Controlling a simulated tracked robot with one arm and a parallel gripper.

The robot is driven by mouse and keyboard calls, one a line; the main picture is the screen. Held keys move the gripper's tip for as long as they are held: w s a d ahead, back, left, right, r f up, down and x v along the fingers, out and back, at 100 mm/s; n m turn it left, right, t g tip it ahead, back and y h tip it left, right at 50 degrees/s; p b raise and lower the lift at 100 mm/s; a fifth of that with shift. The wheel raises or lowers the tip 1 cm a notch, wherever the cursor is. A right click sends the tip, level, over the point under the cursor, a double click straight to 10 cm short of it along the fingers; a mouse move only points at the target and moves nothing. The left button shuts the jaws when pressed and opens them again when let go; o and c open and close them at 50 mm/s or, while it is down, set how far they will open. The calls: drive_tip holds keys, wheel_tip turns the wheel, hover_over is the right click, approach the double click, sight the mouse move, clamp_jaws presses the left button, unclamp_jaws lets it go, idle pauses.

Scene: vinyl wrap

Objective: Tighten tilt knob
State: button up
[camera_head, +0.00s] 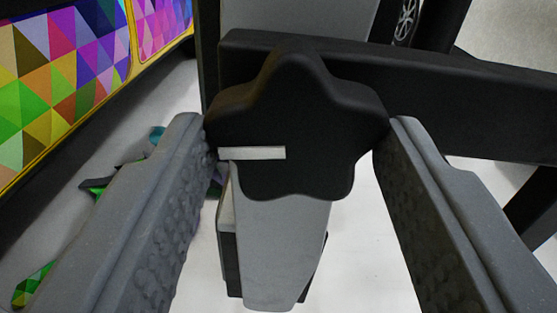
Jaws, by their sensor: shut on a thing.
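The tilt knob (310,120) is a black, star-shaped knob with rounded lobes and a short white mark (252,153) on its face. The mark lies level and runs from near the middle to the left. My gripper (292,128) has its two grey, textured fingers on either side of the knob, with their tips against its left and right lobes. The gripper is shut on the knob. The knob sits in front of a black bar and a grey upright. The knob's shaft is hidden behind it.
A black crossbar (460,95) runs right from behind the knob. A grey post (285,240) extends below it. A panel with colourful triangles (65,60) and a yellow edge stands at upper left. Colourful scraps (35,283) lie on the pale floor at left.

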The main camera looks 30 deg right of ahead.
drive_tip(key=m, duration=0.1)
drive_tip(key=m+p, duration=0.2)
drive_tip(key=m, duration=0.1)
drive_tip(key=shift+s+d+r, duration=0.1)
drive_tip(key=shift+d+r, duration=0.1)
drive_tip(key=shift+d, duration=0.05)
drive_tip(key=m, duration=0.4)
drive_tip(key=shift+d+m, duration=0.1)
drive_tip(key=shift+m, duration=0.2)
drive_tip(key=shift+f+m+b, duration=0.1)
drive_tip(key=shift+m+b, duration=0.3)
drive_tip(key=shift+m, duration=1.5)
drive_tip(key=shift+m+b, duration=0.95)
drive_tip(key=shift+m, duration=0.75)
drive_tip(key=o, duration=1)
drive_tip(key=shift+a, duration=0.2)
